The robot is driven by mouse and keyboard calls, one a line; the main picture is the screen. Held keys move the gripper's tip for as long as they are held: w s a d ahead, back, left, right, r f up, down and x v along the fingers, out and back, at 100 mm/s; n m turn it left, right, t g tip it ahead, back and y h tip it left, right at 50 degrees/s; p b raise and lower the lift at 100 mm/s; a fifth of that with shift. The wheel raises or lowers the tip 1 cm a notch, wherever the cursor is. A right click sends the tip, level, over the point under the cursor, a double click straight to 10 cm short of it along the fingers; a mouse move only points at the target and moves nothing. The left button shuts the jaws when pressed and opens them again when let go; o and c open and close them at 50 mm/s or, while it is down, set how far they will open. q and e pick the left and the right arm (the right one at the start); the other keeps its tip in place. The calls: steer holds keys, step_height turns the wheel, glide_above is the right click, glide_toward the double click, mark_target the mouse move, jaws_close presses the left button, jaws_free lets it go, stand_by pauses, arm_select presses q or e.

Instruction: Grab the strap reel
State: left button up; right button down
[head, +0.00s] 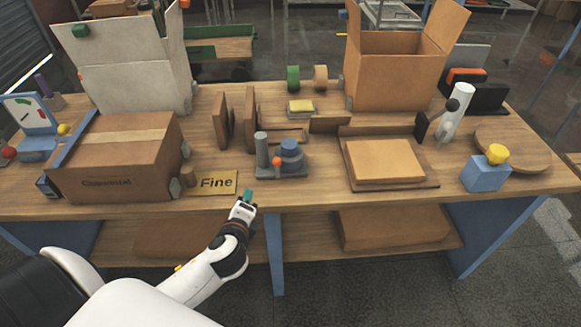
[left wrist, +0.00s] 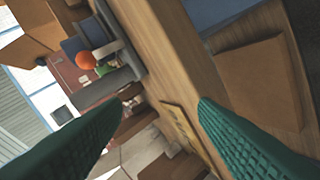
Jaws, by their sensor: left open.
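Two small upright rolls stand at the back middle of the table in the head view, a green one (head: 293,78) and a tan one (head: 320,77). I cannot tell which is the strap reel. My left gripper (head: 247,196) is at the table's front edge, just below the "Fine" sign and far in front of the rolls. Its green fingers are wide apart and empty in the left wrist view (left wrist: 160,101). No roll can be made out in that view. My right gripper is not in view.
A grey-blue device with an orange knob (head: 277,161) stands right of the "Fine" sign (head: 217,182). Upright brown panels (head: 250,120) and a yellow-topped block (head: 301,107) stand before the rolls. A closed carton (head: 120,165) is left, an open carton (head: 390,85) right.

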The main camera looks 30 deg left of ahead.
mark_target(263, 133)
arm_select(q)
steer(key=w+r+m+t, duration=0.1)
steer(key=m, duration=0.2)
steer(key=w+a+r+m+t, duration=0.1)
steer(key=w+m, duration=0.1)
steer(key=m, duration=0.1)
steer(key=w+a+r+m+t, duration=0.1)
steer(key=w+r+m, duration=0.1)
steer(key=shift+w+a+m+t, duration=0.2)
steer(key=shift+w+m+t, duration=0.05)
steer(key=shift+m+t, duration=0.15)
steer(key=w+m, duration=0.2)
steer(key=w+r+m+t+h, duration=0.1)
steer(key=w+m, duration=0.1)
steer(key=w, duration=0.1)
steer(key=w+a+r+m+t+h, duration=0.1)
steer(key=w+m, duration=0.1)
steer(key=w, duration=0.1)
steer(key=shift+r+p, duration=0.25)
steer(key=shift+p, duration=0.05)
steer(key=x, duration=0.5)
steer(key=shift+w+a+r+p, duration=0.2)
steer(key=shift+r+p, duration=0.05)
steer(key=shift+p, duration=0.05)
steer(key=shift+w, duration=0.45)
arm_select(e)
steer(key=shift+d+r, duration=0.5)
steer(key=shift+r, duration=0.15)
arm_select(q)
steer(key=shift+s, duration=0.1)
